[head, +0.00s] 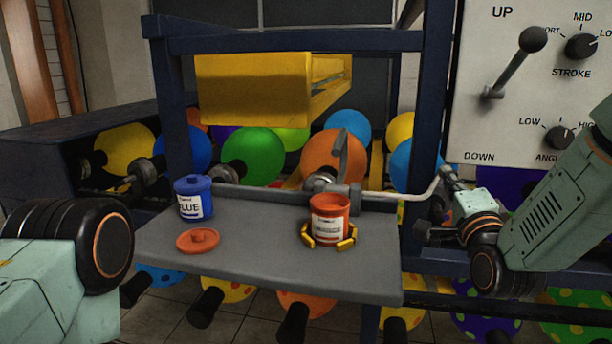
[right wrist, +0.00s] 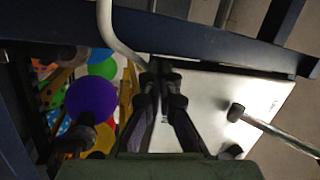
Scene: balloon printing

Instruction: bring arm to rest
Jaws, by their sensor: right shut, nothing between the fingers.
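My right arm comes in from the right edge. Of my left arm only links show at the left edge; its gripper is out of view.
The grey shelf (head: 270,262) holds a blue paint can (head: 193,197), an orange lid (head: 198,241) and an open orange can (head: 330,215) in a yellow holder. A lever panel (head: 520,120) stands behind my right arm. Balloons and dark blue frame posts (head: 432,90) surround the shelf.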

